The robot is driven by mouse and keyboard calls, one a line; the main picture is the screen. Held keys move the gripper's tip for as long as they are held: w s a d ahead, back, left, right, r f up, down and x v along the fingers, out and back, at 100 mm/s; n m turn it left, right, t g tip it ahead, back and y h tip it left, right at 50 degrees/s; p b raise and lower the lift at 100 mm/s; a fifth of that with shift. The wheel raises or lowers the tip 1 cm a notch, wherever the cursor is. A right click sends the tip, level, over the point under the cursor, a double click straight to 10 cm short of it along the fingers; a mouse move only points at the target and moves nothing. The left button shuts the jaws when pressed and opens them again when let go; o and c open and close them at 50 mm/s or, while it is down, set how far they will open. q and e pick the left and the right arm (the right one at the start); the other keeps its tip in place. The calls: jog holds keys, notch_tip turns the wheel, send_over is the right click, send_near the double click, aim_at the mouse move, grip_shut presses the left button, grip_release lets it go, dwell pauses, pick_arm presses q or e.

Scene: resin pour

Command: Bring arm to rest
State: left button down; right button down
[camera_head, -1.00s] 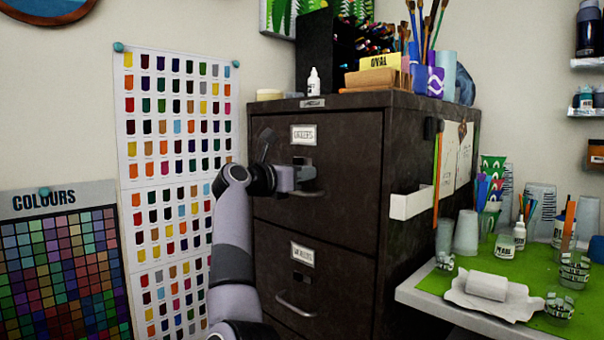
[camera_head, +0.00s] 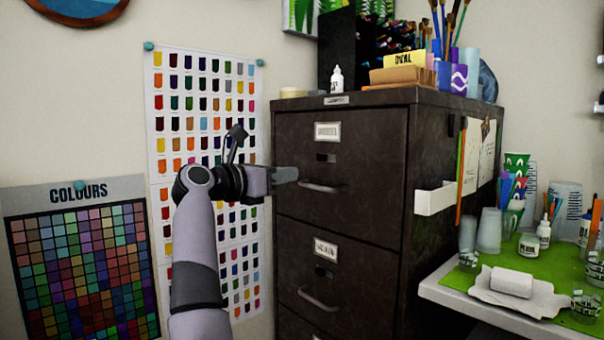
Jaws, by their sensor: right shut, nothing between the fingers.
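My right gripper (camera_head: 286,175) is shut and empty. It is held up in front of the dark filing cabinet (camera_head: 389,155), near its left front edge. Its tips appear just left of the upper drawer's handle (camera_head: 322,187), and I see no grip on it. Both the upper drawer (camera_head: 368,140) and the lower drawer (camera_head: 362,275) look closed. My right arm (camera_head: 195,245) rises from the bottom of the picture, in front of the wall chart. My left gripper is not in view.
A colour swatch chart (camera_head: 160,92) and a COLOURS board (camera_head: 30,200) are on the left. Boxes, brushes and a small white bottle (camera_head: 336,80) stand on the cabinet. A green-topped table (camera_head: 560,268) with cups and bottles is at right. The space left of the arm looks open.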

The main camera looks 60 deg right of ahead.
jog(key=shift+w+a, duration=0.15)
jog(key=shift+a, duration=0.35)
